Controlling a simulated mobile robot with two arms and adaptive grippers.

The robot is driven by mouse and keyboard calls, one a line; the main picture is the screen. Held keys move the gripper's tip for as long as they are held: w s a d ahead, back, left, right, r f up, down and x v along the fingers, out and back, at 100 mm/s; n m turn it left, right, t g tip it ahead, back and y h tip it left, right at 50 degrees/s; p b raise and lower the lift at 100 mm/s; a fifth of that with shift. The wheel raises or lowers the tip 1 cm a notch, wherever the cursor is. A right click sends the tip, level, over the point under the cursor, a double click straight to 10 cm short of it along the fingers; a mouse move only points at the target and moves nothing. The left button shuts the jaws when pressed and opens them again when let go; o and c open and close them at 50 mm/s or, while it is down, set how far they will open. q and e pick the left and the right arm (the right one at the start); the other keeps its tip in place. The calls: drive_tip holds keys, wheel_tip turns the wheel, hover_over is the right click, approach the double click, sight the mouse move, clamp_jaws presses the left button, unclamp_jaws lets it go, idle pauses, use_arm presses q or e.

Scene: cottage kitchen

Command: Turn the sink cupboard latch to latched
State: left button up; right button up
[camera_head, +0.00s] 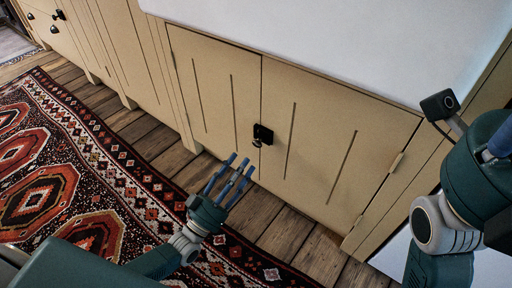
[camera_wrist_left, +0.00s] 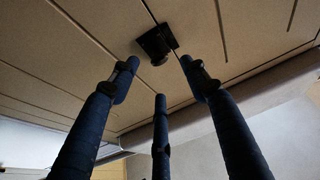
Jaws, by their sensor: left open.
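The sink cupboard (camera_head: 310,130) has two cream doors that meet at a vertical seam, and both look closed. Its small black latch (camera_head: 263,135) sits at that seam, near the middle of the doors' height. The latch also shows in the left wrist view (camera_wrist_left: 156,43), beyond my fingertips. My left gripper (camera_head: 232,172) is open and empty, with its blue fingers spread and pointing up toward the latch. It is below and slightly left of the latch, apart from it in the wrist view. Which way the latch is turned is too small to tell. My right gripper is out of view.
A white sink front (camera_head: 340,40) overhangs the doors. A patterned red rug (camera_head: 60,190) lies on the wooden floor (camera_head: 150,130). More cream cupboards (camera_head: 115,45) stand to the left. My right arm is at the right edge. The space before the doors is clear.

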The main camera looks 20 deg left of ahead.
sight(260, 141)
use_arm(q)
drive_tip(key=b+x, duration=0.1)
drive_tip(key=x, duration=0.6)
drive_tip(key=shift+b, duration=0.35)
clamp_jaws()
